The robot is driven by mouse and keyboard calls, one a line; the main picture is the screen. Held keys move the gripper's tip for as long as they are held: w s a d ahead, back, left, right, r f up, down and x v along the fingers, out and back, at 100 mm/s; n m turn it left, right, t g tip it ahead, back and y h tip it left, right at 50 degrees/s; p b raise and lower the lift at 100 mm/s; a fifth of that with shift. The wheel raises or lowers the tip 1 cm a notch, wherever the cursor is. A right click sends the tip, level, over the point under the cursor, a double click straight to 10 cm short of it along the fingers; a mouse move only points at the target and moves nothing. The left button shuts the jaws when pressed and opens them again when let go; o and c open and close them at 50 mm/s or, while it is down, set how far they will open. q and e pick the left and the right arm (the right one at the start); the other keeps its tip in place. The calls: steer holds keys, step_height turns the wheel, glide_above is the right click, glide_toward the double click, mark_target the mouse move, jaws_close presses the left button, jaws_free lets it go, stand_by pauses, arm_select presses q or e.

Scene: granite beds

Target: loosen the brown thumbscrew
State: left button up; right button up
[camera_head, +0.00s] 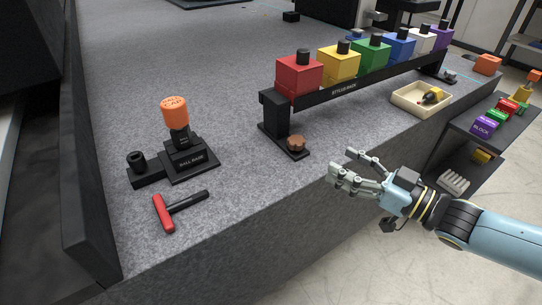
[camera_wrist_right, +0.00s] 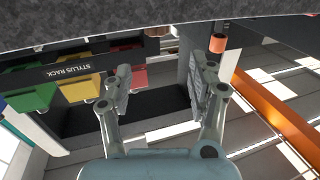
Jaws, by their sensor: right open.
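The brown thumbscrew (camera_head: 296,143) sits on the black foot at the near left end of the stylus rack (camera_head: 340,88). My right gripper (camera_head: 352,165) is open and empty, in front of the granite bed's edge, to the right of the thumbscrew and apart from it. In the right wrist view the open fingers (camera_wrist_right: 163,85) show with nothing between them. My left gripper is in neither view.
The rack holds several coloured blocks, a red one (camera_head: 299,73) nearest. A ball gauge stand (camera_head: 188,160) and a red-headed hammer (camera_head: 164,213) lie left. A cream tray (camera_head: 408,101) and a side shelf (camera_head: 470,134) are at right. Bare granite lies between hammer and rack.

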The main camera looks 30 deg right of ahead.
mark_target(305, 154)
steer(key=x, duration=0.6)
steer(key=f+b+x, duration=0.1)
steer(key=x, duration=0.3)
steer(key=shift+w+d, duration=0.15)
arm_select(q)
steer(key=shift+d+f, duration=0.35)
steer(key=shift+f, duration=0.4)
